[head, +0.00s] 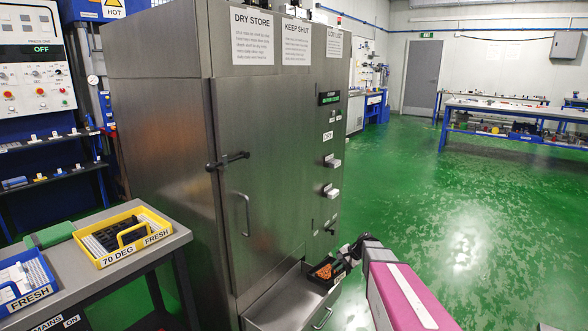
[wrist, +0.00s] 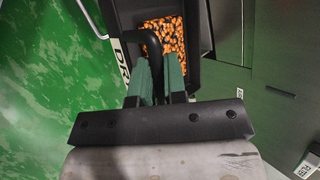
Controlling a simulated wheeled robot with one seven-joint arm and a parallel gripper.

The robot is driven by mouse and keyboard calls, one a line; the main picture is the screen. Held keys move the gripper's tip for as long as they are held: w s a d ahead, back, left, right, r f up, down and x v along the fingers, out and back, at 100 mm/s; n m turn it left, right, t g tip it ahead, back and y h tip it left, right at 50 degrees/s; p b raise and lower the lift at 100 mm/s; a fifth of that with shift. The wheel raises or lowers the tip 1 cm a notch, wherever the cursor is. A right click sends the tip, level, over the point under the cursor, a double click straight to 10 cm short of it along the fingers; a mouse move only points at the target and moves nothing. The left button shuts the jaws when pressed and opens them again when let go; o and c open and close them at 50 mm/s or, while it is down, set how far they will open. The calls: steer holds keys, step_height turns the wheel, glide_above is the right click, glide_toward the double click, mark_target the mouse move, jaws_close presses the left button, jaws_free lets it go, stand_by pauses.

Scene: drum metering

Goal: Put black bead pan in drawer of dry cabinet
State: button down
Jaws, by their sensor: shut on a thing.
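The black bead pan (head: 322,264) holds orange beads and shows at the open drawer (head: 283,318) low on the dry cabinet (head: 258,140). In the head view it overlaps the drawer's right part; I cannot tell whether it rests inside or hangs just above. In the wrist view the pan (wrist: 192,72) lies ahead of my gripper, with its beads level and a partly hidden label starting "DR". My gripper (wrist: 159,78) has green fingers shut on the pan's black handle (wrist: 151,41). In the head view my gripper (head: 350,251) is small and partly hidden by my arm.
The drawer is pulled out, with a bar handle (head: 322,318) on its front. The cabinet's tall door is shut. A grey bench (head: 160,245) at left holds a yellow tray (head: 110,262) and a blue tray (head: 14,299). Green floor at right is clear.

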steer(key=s+r+m+t+h, duration=0.3)
steer(key=r+m+t+h, duration=0.3)
steer(key=r+m, duration=0.9)
step_height(320, 180, up, 14)
steer(key=shift+f+m+h, duration=0.25)
steer(key=shift+m+h, duration=0.15)
steer(key=shift+h, duration=0.5)
steer(key=shift+s, duration=0.1)
steer(key=w+a+f+n+g+y, duration=0.1)
steer(key=a+f+n, duration=0.4)
steer(key=f, duration=1.1)
steer(key=w+a+f+n+g+y, duration=0.1)
steer(key=a+f+n+g+y, duration=0.2)
steer(key=f, duration=1.2)
steer(key=w+a+f+n+g+y, duration=0.1)
steer(key=a+f+n+y, duration=0.4)
steer(key=f+n, duration=0.5)
step_height(320, 180, down, 7)
steer(key=shift+a+r+g+y, duration=0.15)
steer(key=shift+a+g+y, duration=0.25)
steer(key=shift+a+g, duration=0.55)
steer(key=shift+f, duration=0.4)
